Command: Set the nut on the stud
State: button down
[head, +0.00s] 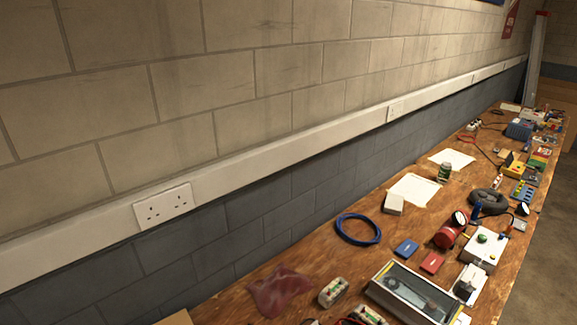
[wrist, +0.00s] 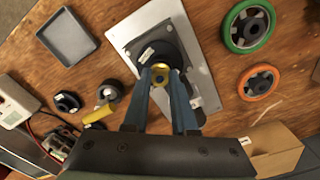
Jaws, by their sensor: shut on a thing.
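In the wrist view my gripper (wrist: 160,71) is shut on a small brass-coloured nut (wrist: 159,80), held between the fingertips. The fingertips and nut are over a round black base (wrist: 151,52) with a pale label, on a light metal plate (wrist: 125,33). I cannot make out the stud; the nut and fingers may hide it. I cannot tell whether the nut touches anything below it. The head view shows neither my gripper nor the nut.
In the wrist view, two wheels, one green-rimmed (wrist: 247,26) and one orange-rimmed (wrist: 259,82), lie right of the plate. A cardboard box (wrist: 272,147) is at lower right.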

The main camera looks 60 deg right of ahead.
jog(key=shift+f, duration=0.1)
jog(key=c, duration=0.6)
grip_release()
jog(key=shift+c, duration=0.2)
notch_tip(320, 180, up, 13)
